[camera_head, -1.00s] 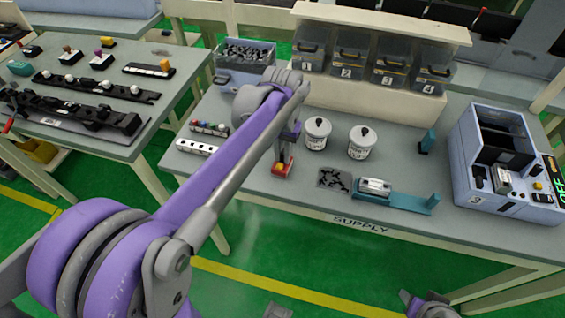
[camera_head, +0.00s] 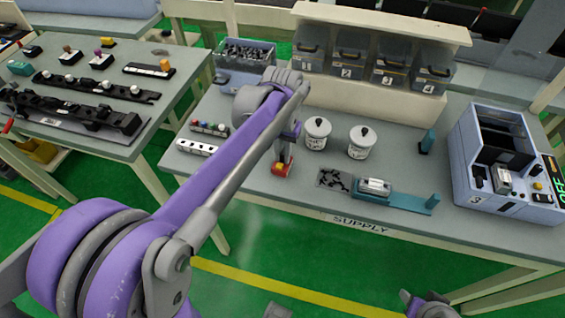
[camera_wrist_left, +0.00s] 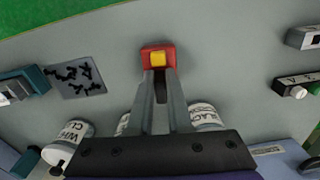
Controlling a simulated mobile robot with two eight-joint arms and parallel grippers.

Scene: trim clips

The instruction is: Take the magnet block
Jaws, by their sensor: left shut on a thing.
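The magnet block (camera_head: 280,168) is a small red block with a yellow part on top. It is at the front left part of the supply table. In the left wrist view the block (camera_wrist_left: 158,59) shows its yellow part between the fingertips. My left gripper (camera_head: 286,155) points down at the block and is shut on it; it also shows in the left wrist view (camera_wrist_left: 159,72). Whether the block touches the table is hard to tell. My right gripper (camera_head: 430,303) shows only in part at the bottom edge, and its fingers are not clear.
Two white tubs (camera_head: 317,133) stand just right of the left gripper. A dark patch of small clips (camera_head: 334,179) and a teal fixture (camera_head: 400,195) lie further right. A white strip with holes (camera_head: 197,147) lies left. A blue-grey machine (camera_head: 505,165) stands at the far right.

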